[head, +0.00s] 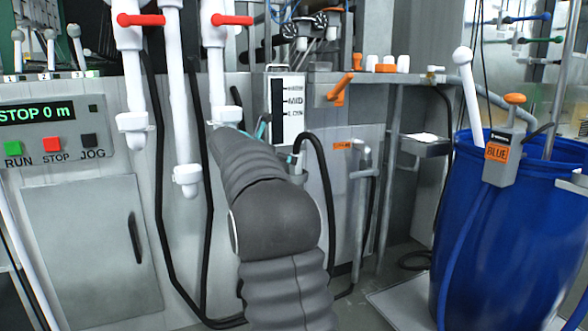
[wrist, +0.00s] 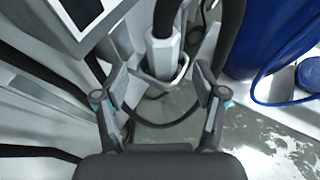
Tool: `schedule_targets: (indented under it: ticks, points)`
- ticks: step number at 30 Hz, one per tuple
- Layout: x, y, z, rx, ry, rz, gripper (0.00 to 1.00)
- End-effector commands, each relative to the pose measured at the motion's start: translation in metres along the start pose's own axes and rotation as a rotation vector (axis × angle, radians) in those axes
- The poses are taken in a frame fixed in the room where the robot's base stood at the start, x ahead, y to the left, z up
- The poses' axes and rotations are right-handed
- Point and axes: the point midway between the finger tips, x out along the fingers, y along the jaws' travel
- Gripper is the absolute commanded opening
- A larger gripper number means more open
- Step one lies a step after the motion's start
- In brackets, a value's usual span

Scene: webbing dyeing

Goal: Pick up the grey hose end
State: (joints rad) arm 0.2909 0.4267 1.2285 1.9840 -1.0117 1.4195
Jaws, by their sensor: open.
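The grey hose end (wrist: 162,50) is a light grey collar on a black hose in the wrist view. It sits in a light grey holder (wrist: 181,72) in front of the machine. My gripper (wrist: 160,82) is open and empty. Its fingers are apart to the left and right, with the hose end between and beyond the tips; contact is not visible. In the head view my arm hides most of the gripper, and a pale piece under an arched black hose (head: 323,170) shows just right of it.
A blue barrel (head: 490,235) stands at the right, with a handset labelled BLUE (head: 500,160) on its rim. White valve pipes with red handles (head: 141,20) hang at the left. A control panel (head: 50,130) reads STOP 0 m. A small tray (head: 425,147) sticks out right of centre.

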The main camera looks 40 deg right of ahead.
Motion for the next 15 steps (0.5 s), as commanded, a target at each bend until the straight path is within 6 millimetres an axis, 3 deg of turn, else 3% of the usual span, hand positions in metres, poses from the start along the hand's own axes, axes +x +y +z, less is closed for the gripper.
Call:
schedule_targets:
  ticks: [3,15]
  points:
    - [0.016,0.001,-0.001,-0.002,0.0,0.001,0.71]
    - [0.041,0.0,-0.003,-0.004,0.0,0.005,0.71]
